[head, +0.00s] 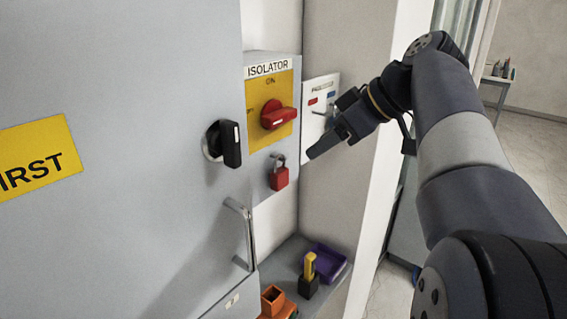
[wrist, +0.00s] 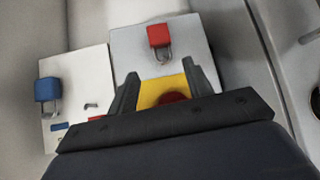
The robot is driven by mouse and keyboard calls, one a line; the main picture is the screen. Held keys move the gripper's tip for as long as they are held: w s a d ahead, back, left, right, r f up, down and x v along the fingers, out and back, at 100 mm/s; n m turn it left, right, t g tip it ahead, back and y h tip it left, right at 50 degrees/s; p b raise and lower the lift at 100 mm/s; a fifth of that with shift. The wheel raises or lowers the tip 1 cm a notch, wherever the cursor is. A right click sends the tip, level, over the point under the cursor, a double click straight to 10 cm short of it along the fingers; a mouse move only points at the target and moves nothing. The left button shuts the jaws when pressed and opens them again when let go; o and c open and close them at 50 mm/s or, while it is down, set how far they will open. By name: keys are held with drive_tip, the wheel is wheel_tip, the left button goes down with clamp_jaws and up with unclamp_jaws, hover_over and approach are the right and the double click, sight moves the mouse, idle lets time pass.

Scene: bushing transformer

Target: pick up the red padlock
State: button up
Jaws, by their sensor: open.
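The red padlock (head: 279,175) hangs by its shackle on the lower front of the grey isolator box (head: 259,178), below the red rotary switch (head: 276,114). It also shows in the wrist view (wrist: 158,36), just beyond the fingertips and roughly in line with the gap between them. My gripper (head: 316,150) is to the right of the padlock in the head view, at about switch-to-padlock height, apart from it. In the wrist view my gripper (wrist: 161,70) is open and empty, with the yellow switch plate (wrist: 160,92) behind the gap.
A blue padlock (wrist: 47,90) hangs on the white panel (head: 318,92) beside the isolator. A cabinet door (head: 120,230) with a black knob (head: 229,143) and a metal handle (head: 241,232) stands left. Below, a shelf holds a purple tray (head: 329,262) and a yellow-handled item (head: 309,272).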

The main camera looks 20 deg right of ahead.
sight(286, 158)
drive_tip(key=shift+a+r+p+x, duration=0.1)
drive_tip(key=shift+p+x, duration=0.35)
drive_tip(key=shift+x, duration=1.3)
drive_tip(key=shift+a+r+p+x, duration=0.1)
drive_tip(key=shift+p+x, duration=0.4)
drive_tip(key=shift+x, duration=1.25)
drive_tip(key=shift+a+r+p+x, duration=0.1)
drive_tip(key=shift+p+x, duration=0.35)
drive_tip(key=shift+x, duration=1.35)
drive_tip(key=shift+w, duration=0.1)
drive_tip(key=shift+c, duration=0.5)
drive_tip(key=shift+d+r, duration=0.1)
drive_tip(key=c, duration=0.7)
drive_tip(key=shift+o, duration=0.2)
drive_tip(key=shift+r, duration=0.15)
